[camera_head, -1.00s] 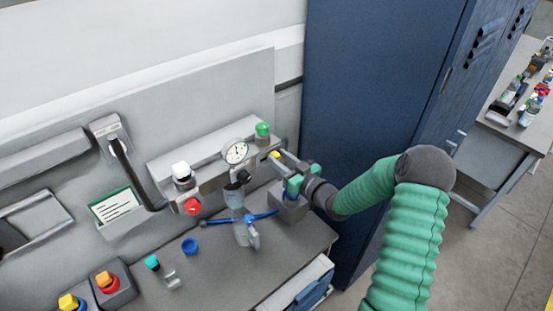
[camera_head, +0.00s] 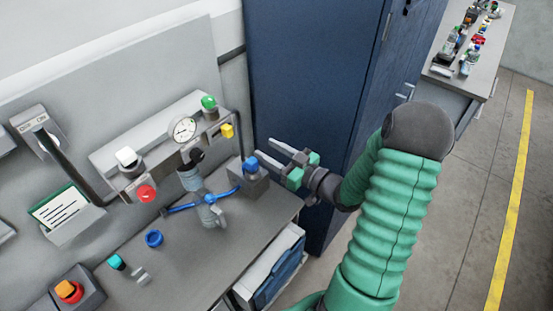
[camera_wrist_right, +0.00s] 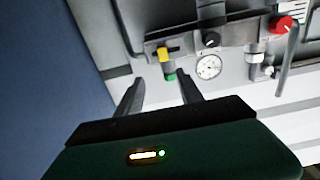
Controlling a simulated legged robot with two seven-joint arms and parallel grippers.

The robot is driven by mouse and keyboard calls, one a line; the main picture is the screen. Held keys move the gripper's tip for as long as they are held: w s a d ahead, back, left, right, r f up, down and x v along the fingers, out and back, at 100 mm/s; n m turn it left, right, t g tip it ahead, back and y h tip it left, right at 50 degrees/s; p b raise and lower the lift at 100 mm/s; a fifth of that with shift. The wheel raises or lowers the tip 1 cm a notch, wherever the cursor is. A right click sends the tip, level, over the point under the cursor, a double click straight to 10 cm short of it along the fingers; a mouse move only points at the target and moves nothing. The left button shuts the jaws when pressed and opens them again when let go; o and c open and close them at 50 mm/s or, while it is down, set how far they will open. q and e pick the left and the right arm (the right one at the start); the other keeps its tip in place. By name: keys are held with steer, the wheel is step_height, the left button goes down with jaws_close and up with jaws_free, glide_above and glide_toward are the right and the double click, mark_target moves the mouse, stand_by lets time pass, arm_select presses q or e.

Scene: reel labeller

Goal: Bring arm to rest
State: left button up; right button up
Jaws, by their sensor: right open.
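My right gripper (camera_head: 279,157) is open and empty at the right end of the grey bench, in front of the dark blue cabinet. Its two fingers point left, close to a blue knob (camera_head: 250,163) on a small grey block; I cannot tell whether they touch it. In the right wrist view the open fingers (camera_wrist_right: 158,92) stand apart with nothing between them. Beyond them show a yellow part (camera_wrist_right: 164,54), a green button (camera_wrist_right: 170,77) and a round gauge (camera_wrist_right: 208,67). My left gripper is not in view.
The dark blue cabinet (camera_head: 300,75) stands right behind the gripper. A valve with blue handles (camera_head: 208,197), a red button (camera_head: 146,193) and a loose-looking blue ring (camera_head: 153,239) are on the bench side. A table with bottles (camera_head: 470,75) is at the back right. The floor at right is clear.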

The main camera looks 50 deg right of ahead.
steer(key=shift+s+d, duration=0.15)
steer(key=shift+s, duration=1.05)
steer(key=w+a+f+g+h+b, duration=0.1)
steer(key=w+a+f+g+b, duration=0.1)
steer(key=a+f+g, duration=0.3)
steer(key=w+a+f+g+h+b, duration=0.1)
steer(key=w+a+f+g, duration=0.15)
steer(key=f, duration=0.45)
steer(key=s+a+f+g+b, duration=0.2)
steer(key=s+a+f+g, duration=0.2)
steer(key=s+a+g, duration=0.4)
steer(key=s+a, duration=0.4)
steer(key=a, duration=0.3)
steer(key=shift+a+m+y, duration=0.4)
steer(key=shift+d, duration=0.35)
